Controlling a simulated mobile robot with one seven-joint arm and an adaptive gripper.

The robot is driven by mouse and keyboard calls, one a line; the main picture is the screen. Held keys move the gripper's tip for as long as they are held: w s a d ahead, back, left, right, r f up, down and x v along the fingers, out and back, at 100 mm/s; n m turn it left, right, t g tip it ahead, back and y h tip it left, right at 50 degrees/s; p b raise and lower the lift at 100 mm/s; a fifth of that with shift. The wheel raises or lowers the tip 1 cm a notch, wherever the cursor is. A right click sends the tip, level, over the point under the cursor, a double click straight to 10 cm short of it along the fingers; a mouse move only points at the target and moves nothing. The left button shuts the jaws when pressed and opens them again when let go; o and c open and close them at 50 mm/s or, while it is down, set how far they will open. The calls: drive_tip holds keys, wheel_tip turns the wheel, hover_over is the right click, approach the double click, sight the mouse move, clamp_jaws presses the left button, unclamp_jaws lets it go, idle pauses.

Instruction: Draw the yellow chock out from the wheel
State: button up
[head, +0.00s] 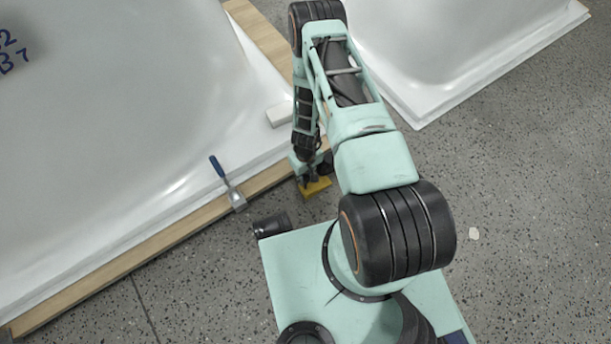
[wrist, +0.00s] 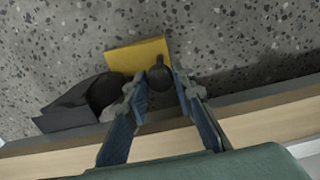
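The yellow chock (wrist: 132,57) lies flat on the speckled floor; its yellow edge also shows in the head view (head: 317,188) under the end of my arm. A dark round knob (wrist: 160,74) stands at its near right part. The dark wheel (wrist: 101,91) is left of the chock in the wrist view, close against its near left corner, with a dark block-shaped part beside it. My gripper (wrist: 160,82) points down at the chock with one finger on each side of the knob. The fingertips are very near the knob; whether they touch it is unclear.
A wooden beam (head: 131,257) runs along the tub shell's edge, near my gripper. A blue-handled scraper (head: 228,185) lies across it. A white block (head: 279,115) sits by the shell. A second shell (head: 448,52) stands at the upper right. Open floor lies to the right.

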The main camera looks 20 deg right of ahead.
clamp_jaws()
drive_tip(key=s+a, duration=0.2)
drive_tip(key=a, duration=0.4)
drive_tip(key=shift+a+r, duration=0.2)
drive_tip(key=shift+a, duration=0.15)
idle(0.3)
drive_tip(key=shift+r, duration=0.15)
drive_tip(key=shift+r+p, duration=2.25)
drive_tip(key=shift+r, duration=0.65)
